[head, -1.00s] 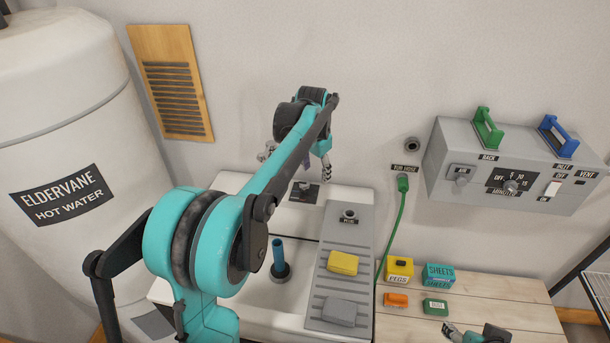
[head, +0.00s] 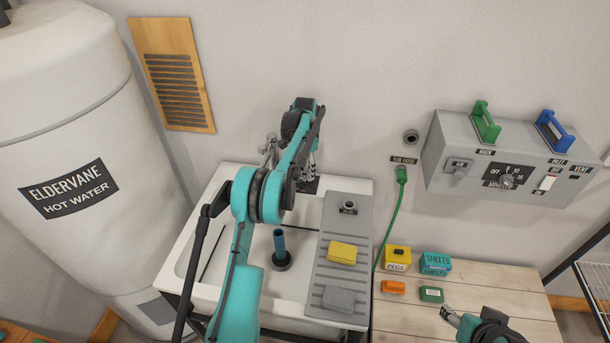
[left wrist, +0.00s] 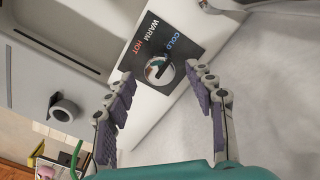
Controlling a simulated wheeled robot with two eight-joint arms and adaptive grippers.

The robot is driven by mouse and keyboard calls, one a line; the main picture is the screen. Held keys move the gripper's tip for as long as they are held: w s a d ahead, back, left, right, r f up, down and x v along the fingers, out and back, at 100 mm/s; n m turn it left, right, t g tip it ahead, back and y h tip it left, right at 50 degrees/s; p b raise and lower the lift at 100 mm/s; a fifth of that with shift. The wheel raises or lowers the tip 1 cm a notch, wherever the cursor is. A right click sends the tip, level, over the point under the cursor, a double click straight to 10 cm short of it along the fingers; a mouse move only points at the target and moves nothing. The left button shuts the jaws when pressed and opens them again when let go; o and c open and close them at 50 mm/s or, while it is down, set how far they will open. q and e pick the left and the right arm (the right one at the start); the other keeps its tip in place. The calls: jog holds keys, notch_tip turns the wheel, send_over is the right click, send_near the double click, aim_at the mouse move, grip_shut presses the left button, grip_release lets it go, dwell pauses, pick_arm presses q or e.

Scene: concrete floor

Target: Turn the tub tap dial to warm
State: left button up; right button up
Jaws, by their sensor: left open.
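The tub tap dial (left wrist: 158,70) is a round knob on a dark plate lettered COLD, WARM and HOT, in the left wrist view. Its dark mark seems to lie on the COLD side, but I cannot tell its exact setting. My left gripper (left wrist: 160,77) is open, its purple-padded fingers on either side of the dial, with no clear contact. In the head view the left gripper (head: 309,172) is at the back rim of the white tub (head: 190,252). It hides most of the dial there. My right gripper (head: 447,314) is over the wooden table, its jaws too small to judge.
A silver tap (head: 268,150) stands left of my left gripper. A blue standpipe (head: 280,246) rises in the tub. A grey ribbed board (head: 333,275) holds a yellow block (head: 342,252). A grey control box (head: 440,160) hangs on the right wall.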

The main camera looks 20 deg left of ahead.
pick_arm(q)
jog(key=shift+f, duration=1.05)
jog(key=c, duration=1.2)
jog(key=shift+o, duration=0.2)
jog(key=shift+n, duration=0.3)
jog(key=n+p, duration=0.1)
jog(key=n, duration=0.2)
jog(key=shift+r+n, duration=0.1)
jog(key=shift+n, duration=0.2)
jog(key=shift+n+p, duration=0.35)
jog(key=shift+n, duration=1.85)
